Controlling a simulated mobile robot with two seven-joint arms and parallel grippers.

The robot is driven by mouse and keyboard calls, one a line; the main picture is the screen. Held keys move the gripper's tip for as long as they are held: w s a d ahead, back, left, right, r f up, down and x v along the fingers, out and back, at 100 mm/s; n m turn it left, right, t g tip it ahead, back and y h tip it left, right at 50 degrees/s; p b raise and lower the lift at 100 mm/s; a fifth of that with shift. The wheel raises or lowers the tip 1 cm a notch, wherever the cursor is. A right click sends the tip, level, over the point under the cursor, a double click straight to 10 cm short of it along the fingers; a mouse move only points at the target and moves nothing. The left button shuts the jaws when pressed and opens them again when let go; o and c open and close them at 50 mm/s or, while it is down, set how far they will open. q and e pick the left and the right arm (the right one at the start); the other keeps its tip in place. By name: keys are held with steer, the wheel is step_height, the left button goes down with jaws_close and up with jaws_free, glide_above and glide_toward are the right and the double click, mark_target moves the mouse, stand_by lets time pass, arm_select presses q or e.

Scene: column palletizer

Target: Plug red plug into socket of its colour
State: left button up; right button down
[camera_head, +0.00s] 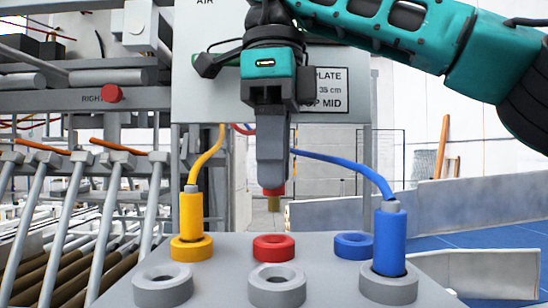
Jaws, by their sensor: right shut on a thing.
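The red plug (272,191) is mostly hidden in my right gripper (272,175), which is shut on it. Only a red band and a brass-coloured tip pointing down show below the fingers. The plug looks upright. In the picture it hangs above the red socket (274,255), a red ring, with a gap between tip and ring. A red cable (241,130) shows partly behind the gripper. My left gripper is not in view.
The yellow plug (191,215) stands in the yellow socket (191,248). The blue plug (389,242) stands in a grey ring (388,290) at front right; the blue socket (353,246) is empty. Two more grey rings (277,294) are empty. Yellow and blue cables (345,165) hang on both sides.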

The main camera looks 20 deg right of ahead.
mark_target(274, 195)
steer(key=shift+f+b, duration=0.75)
steer(key=shift+f, duration=0.35)
steer(key=shift+f, duration=0.15)
stand_by(0.6)
steer(key=shift+f, duration=0.45)
stand_by(0.6)
steer(key=shift+f+b, duration=0.5)
steer(key=shift+f, duration=0.15)
stand_by(0.9)
steer(key=c, duration=0.8)
jaws_free()
steer(key=shift+c, duration=0.2)
steer(key=shift+r, duration=0.15)
